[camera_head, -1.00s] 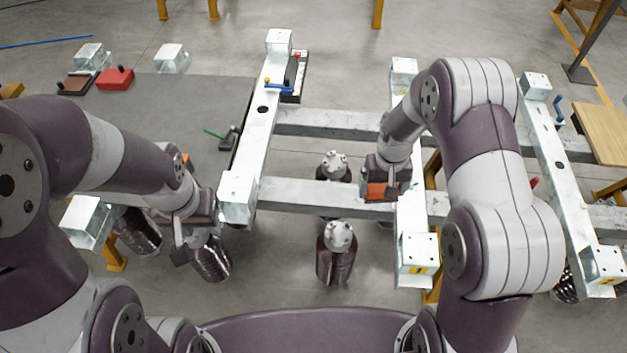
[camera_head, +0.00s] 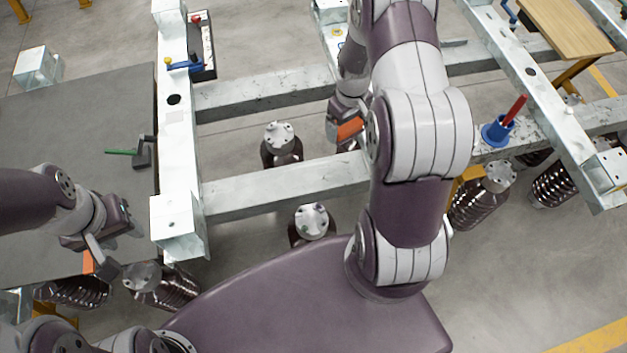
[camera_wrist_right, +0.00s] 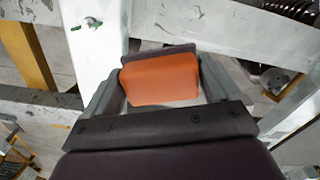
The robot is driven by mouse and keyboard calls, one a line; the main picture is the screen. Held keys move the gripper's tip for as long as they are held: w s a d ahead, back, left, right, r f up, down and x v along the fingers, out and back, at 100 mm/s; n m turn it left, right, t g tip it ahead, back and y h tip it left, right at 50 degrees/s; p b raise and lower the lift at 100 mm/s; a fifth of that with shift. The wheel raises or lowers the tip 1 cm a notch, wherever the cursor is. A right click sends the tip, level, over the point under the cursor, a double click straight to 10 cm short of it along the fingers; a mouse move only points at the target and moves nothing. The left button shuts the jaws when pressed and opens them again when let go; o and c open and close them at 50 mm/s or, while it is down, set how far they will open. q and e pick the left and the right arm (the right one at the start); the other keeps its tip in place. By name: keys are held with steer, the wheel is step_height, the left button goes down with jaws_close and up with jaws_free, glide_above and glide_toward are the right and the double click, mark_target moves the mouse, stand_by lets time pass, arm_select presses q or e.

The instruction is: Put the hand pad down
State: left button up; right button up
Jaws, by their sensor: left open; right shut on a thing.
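The hand pad is an orange block with a dark purple backing; it shows in the right wrist view (camera_wrist_right: 160,80) and partly in the head view (camera_head: 350,129). My right gripper (camera_wrist_right: 160,92) is shut on it, with a grey finger at each side. In the head view my right gripper (camera_head: 343,130) is beside the metal frame, partly hidden by my own arm. I cannot tell whether the pad touches the frame. My left gripper (camera_head: 100,258) is open at the lower left, near the grey table's edge. An orange patch shows at it; I cannot tell what it is.
A pale metal frame (camera_head: 285,188) spans the middle, with several ribbed dark cylinders below. A grey table (camera_head: 75,120) holds a green-handled tool (camera_head: 135,152). A wooden board (camera_head: 565,40) lies upper right.

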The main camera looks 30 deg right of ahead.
steer(key=shift+s+d+f+b, duration=0.15)
steer(key=shift+s+d+f, duration=0.05)
steer(key=shift+d+f, duration=0.25)
steer(key=shift+s+d+f+b, duration=0.2)
steer(key=shift+d+f, duration=0.15)
steer(key=shift+f, duration=0.15)
steer(key=p, duration=0.2)
glide_above(316, 176)
step_height(316, 176, down, 6)
steer(key=shift+r, duration=0.1)
step_height(316, 176, down, 4)
steer(key=shift+p, duration=0.35)
arm_select(q)
steer(key=shift+w, duration=0.3)
arm_select(e)
steer(key=shift+f, duration=0.2)
steer(key=shift+f, duration=0.1)
steer(key=o, duration=0.8)
steer(key=shift+o, duration=0.6)
